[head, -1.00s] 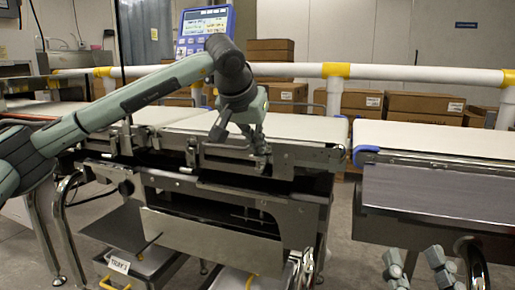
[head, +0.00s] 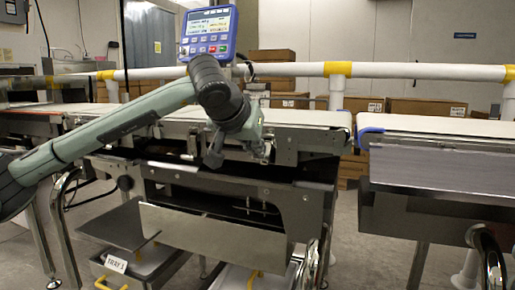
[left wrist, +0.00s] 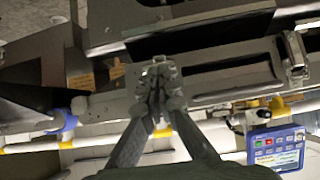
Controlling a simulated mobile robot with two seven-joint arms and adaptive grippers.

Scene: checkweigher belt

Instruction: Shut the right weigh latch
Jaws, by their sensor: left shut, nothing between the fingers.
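My left gripper (head: 262,150) is at the front edge of the middle weigh conveyor (head: 308,142), toward its right end. In the left wrist view its fingers (left wrist: 157,88) are together with nothing between them. A small metal piece, seemingly the right weigh latch (left wrist: 160,68), shows right at the fingertips; I cannot tell whether they touch it or how far it is shut. In the head view the gripper mostly hides that spot. Another metal latch (left wrist: 295,55) shows on the right in the left wrist view. My right gripper is not in view.
A blue display panel (head: 209,33) stands behind the conveyor. A separate belt (head: 440,126) with a blue end lies to the right across a gap. A sloped metal plate (head: 215,228) and a tray marked TRAY 1 (head: 115,263) are below. A white rail (head: 420,71) runs behind.

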